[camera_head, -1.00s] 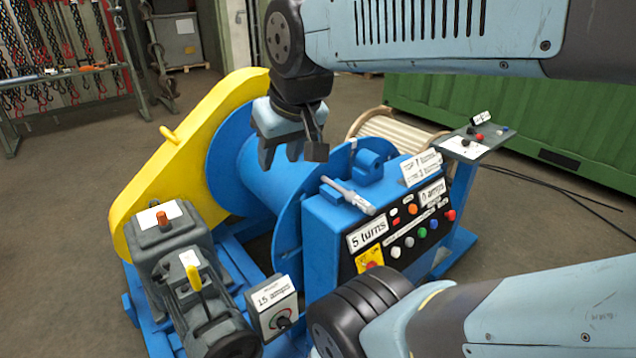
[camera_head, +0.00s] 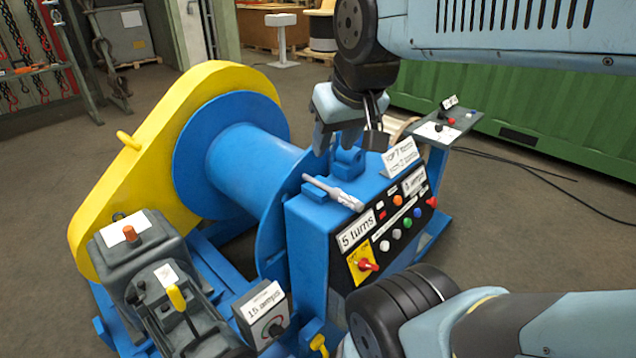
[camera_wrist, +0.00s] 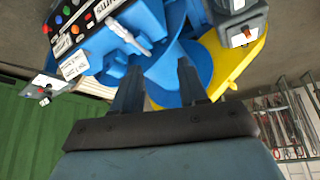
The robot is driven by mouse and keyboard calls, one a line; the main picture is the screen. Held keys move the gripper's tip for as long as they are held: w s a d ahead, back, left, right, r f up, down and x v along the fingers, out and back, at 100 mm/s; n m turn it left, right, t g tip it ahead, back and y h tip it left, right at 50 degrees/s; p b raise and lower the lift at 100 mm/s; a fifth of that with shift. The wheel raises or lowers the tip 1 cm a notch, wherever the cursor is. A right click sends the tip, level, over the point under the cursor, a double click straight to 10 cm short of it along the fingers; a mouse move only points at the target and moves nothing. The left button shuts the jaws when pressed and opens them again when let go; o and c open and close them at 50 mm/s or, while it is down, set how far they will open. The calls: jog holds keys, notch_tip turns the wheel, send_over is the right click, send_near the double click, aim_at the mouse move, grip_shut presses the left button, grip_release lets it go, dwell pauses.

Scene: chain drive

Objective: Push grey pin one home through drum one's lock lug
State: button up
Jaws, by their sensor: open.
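The grey pin (camera_head: 335,192) lies on top of the blue control cabinet, with its thicker end toward the front right. It also shows in the wrist view (camera_wrist: 128,37). A blue lug-like block (camera_head: 348,163) stands just behind it on the cabinet top; I cannot tell whether this is the lock lug or whether it has a hole. The blue drum (camera_head: 250,165) lies left of the cabinet. My gripper (camera_head: 331,145) is open and empty above the drum flange and block, apart from the pin. In the wrist view its fingers (camera_wrist: 158,72) are spread over the drum.
The cabinet's front panel (camera_head: 390,225) carries buttons and a "5 turns" label. A yellow guard (camera_head: 130,170) and a grey motor (camera_head: 150,260) stand left. A small side console (camera_head: 440,130) stands right, before a green container (camera_head: 520,120). A forearm of mine crosses the lower right.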

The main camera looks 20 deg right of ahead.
jog(key=shift+s, duration=0.1)
jog(key=shift+o, duration=1.5)
jog(key=shift+w+d, duration=0.1)
jog(key=shift+w, duration=0.1)
jog(key=shift+o, duration=1)
jog(key=shift+n+g, duration=0.3)
jog(key=shift+g, duration=0.2)
jog(key=w, duration=0.1)
jog(key=w+d, duration=0.2)
jog(key=w, duration=0.1)
jog(key=shift+d+f, duration=0.2)
jog(key=shift+f, duration=0.15)
jog(key=n+g, duration=0.4)
jog(key=g, duration=0.1)
send_over(336, 188)
notch_tip(336, 188, down, 15)
notch_tip(336, 188, down, 13)
jog(key=shift+r, duration=0.1)
